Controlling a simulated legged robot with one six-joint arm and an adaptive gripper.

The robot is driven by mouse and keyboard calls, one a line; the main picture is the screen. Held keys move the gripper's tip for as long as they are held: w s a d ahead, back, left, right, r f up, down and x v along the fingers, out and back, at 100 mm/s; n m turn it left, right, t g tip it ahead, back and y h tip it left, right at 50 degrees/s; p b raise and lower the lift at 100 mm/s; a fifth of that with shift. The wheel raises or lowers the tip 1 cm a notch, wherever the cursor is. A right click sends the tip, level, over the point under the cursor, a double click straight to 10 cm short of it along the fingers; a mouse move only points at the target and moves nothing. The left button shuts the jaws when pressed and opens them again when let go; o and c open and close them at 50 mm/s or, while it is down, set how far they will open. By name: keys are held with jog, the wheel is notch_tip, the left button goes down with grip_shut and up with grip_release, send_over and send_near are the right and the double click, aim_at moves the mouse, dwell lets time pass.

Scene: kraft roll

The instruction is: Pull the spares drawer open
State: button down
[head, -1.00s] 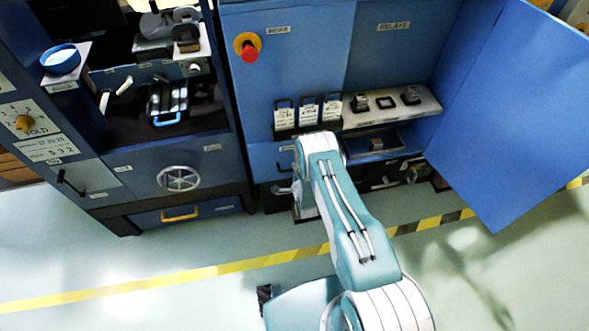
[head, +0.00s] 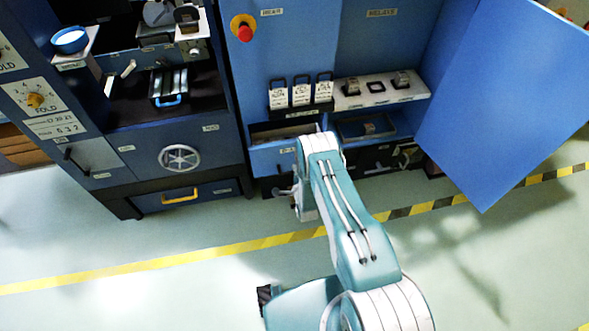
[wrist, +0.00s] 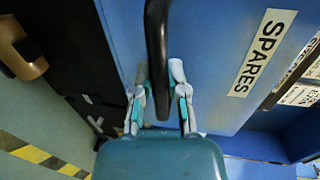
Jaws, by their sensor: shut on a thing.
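The spares drawer (wrist: 215,75) fills much of the wrist view as a blue front with a white SPARES label (wrist: 263,52). Its black bar handle (wrist: 157,40) runs between the two fingers of my gripper (wrist: 160,75), which is shut on it. In the head view the drawer front (head: 268,159) stands out from the blue cabinet, with a dark opening showing above it. The drawer is partly open.
A blue cabinet door (head: 500,105) stands wide open at right. A dark blue machine (head: 150,150) stands at left. The floor (head: 130,245) in front is clear, crossed by a yellow-black stripe.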

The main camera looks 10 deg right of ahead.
jog(key=s, duration=0.4)
jog(key=shift+s+f, duration=0.25)
jog(key=shift+f, duration=0.05)
jog(key=c, duration=0.6)
grip_release()
jog(key=shift+c, duration=0.2)
jog(key=shift+w+r, duration=0.1)
jog(key=shift+w, duration=0.05)
jog(key=v, duration=1.2)
